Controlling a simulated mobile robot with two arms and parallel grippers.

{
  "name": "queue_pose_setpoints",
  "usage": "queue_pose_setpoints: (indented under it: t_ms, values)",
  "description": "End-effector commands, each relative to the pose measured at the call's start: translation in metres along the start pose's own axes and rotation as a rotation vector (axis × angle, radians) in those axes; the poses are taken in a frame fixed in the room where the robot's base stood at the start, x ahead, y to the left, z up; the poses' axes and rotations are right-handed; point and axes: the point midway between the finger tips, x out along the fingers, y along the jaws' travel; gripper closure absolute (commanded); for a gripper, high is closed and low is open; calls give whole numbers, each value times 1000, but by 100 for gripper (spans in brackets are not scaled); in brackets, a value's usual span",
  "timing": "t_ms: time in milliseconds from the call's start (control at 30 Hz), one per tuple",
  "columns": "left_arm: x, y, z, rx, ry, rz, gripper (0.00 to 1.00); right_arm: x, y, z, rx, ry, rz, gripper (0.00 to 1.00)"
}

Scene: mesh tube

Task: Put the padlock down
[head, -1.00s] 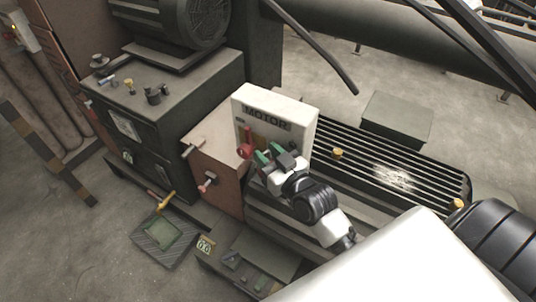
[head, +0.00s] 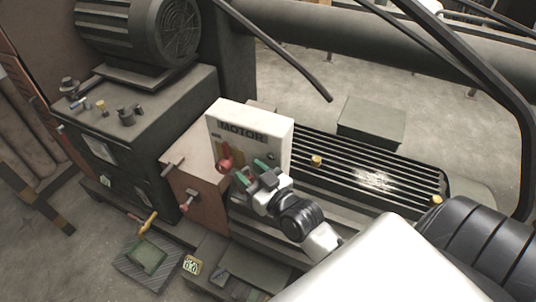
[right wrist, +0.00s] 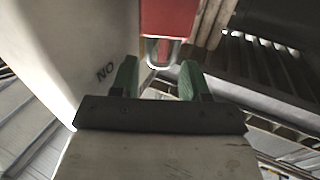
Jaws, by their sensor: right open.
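In the right wrist view, a red block with a U-shaped metal loop, which looks like the padlock (right wrist: 180,18), is at the top centre, just beyond my fingertips. In the head view, a red part (head: 225,157) shows on the front of the white MOTOR box (head: 238,137); I cannot tell there whether it is the padlock or a handle. My right gripper (head: 252,172) is open in front of the box's lower part, its green fingers apart. In the right wrist view, nothing shows between the fingers (right wrist: 157,76). My left gripper is not in view.
A ribbed grey motor bed (head: 365,170) extends to the right behind the gripper. A dark cabinet (head: 110,160) with a large motor on top stands left. A brown housing (head: 200,190) with a lever adjoins the box. A shallow tray (head: 152,262) lies on the floor.

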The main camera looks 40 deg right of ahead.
Motion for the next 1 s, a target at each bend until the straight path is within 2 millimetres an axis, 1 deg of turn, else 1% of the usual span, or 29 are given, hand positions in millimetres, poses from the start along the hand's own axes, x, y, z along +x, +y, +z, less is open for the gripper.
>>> queue_pose_setpoints:
  t_ms: [33,300,400,500,633,867,933,967,1000]
  values:
    - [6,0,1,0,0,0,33,-11,0,4,-2,-3,0,54]
    - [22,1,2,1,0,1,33,-68,0,4,-3,-3,-1,54]
    - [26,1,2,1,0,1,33,-84,0,3,-1,-3,-1,54]
    - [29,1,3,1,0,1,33,-96,0,2,-1,-2,-1,54]
    - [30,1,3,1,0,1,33,-104,0,1,-1,0,-1,54]
    - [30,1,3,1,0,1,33,-106,0,0,-1,0,-1,54]
    - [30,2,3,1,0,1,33,-105,1,7,0,-12,2,54]
    - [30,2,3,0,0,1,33,-104,2,13,1,-26,4,54]
    - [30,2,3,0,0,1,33,-102,3,26,3,-51,9,54]
